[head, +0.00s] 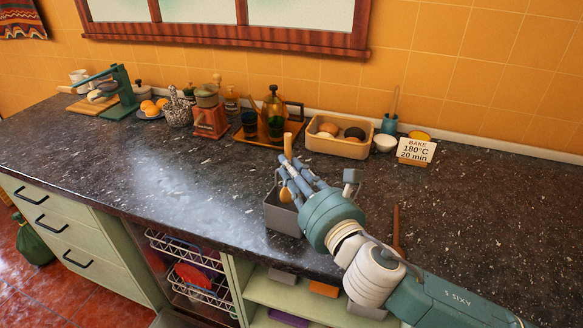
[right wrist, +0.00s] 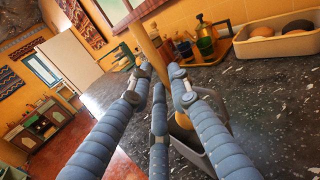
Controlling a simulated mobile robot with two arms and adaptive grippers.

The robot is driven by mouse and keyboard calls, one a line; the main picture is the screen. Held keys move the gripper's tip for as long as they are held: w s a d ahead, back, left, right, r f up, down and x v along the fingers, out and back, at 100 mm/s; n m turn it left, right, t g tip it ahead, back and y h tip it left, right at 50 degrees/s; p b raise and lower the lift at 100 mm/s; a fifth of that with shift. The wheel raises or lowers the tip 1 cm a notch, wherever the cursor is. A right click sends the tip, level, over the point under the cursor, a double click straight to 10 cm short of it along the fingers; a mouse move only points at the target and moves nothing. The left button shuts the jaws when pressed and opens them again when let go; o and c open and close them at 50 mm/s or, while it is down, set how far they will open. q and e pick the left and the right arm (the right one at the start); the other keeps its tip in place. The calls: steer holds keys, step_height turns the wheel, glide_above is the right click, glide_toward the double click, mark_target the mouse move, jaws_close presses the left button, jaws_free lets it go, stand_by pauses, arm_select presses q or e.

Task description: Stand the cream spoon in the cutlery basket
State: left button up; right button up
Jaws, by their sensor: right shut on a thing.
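My right gripper (head: 289,172) is shut on the cream spoon (head: 287,145), which looks tan here. Its handle sticks up above my fingers, and its rounded bowl hangs below them. In the right wrist view the handle (right wrist: 148,42) runs up between my fingers (right wrist: 162,80), slightly tilted. The grey cutlery basket (head: 284,217) stands at the counter's front edge, right under the gripper. The bowl is at the basket's opening; I cannot tell how deep it is. In the right wrist view the basket (right wrist: 218,140) is partly hidden by my fingers. My left gripper is not in view.
A brown wooden utensil (head: 396,228) is right of my wrist. The counter (head: 170,170) left of the basket is clear.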

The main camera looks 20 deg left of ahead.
steer(key=o, duration=1)
steer(key=v, duration=1.2)
steer(key=shift+d+f, duration=0.1)
steer(key=shift+f, duration=0.05)
